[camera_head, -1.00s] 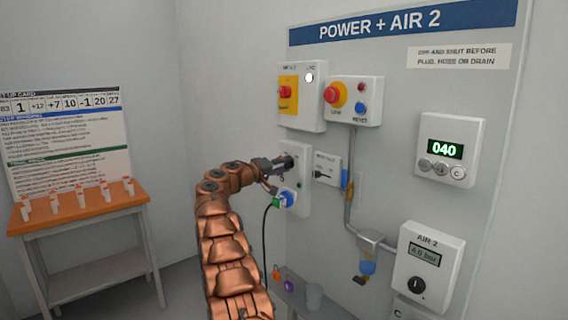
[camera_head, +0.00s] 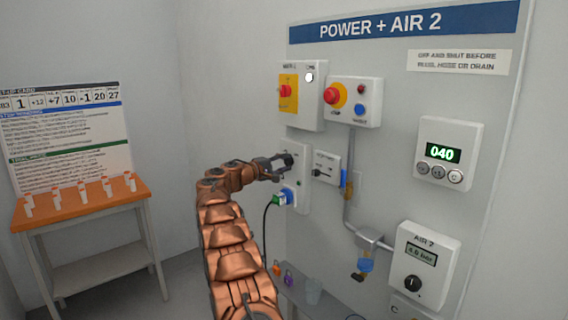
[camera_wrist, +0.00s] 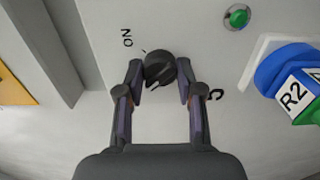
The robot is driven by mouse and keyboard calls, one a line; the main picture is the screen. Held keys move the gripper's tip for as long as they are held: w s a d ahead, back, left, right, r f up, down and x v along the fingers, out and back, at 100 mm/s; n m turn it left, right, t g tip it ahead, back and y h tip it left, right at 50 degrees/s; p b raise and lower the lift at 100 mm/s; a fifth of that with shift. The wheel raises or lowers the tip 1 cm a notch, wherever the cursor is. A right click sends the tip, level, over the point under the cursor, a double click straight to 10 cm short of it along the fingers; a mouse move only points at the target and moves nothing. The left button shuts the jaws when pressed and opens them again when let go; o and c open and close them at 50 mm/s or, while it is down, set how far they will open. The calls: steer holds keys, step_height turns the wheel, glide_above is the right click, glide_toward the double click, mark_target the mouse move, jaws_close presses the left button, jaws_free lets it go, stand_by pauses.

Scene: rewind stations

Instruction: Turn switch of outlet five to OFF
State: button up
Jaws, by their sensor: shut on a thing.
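In the wrist view, a round black switch knob (camera_wrist: 160,69) sits on a pale outlet panel (camera_wrist: 213,60). The two fingers of my gripper (camera_wrist: 160,80) are shut on the knob, one on each side. "ON" is printed to the left of the knob; a label at right is mostly covered by a finger. I cannot tell where the knob's pointer stands. In the head view, my gripper (camera_head: 287,161) reaches the outlet panel (camera_head: 303,172) and hides the knob. The outlet's number is not readable.
A blue plug (camera_head: 288,196) with a cable sits below my gripper; its tag reads R2 in the wrist view. A small box (camera_head: 326,166) is close on the right, and a red-switch box (camera_head: 311,97) above.

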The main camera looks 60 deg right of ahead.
steer(key=o, duration=1.2)
steer(key=shift+c, duration=0.2)
steer(key=shift+a, duration=0.1)
steer(key=v, duration=1.1)
steer(key=shift+a, duration=0.4)
steer(key=shift+w, duration=0.1)
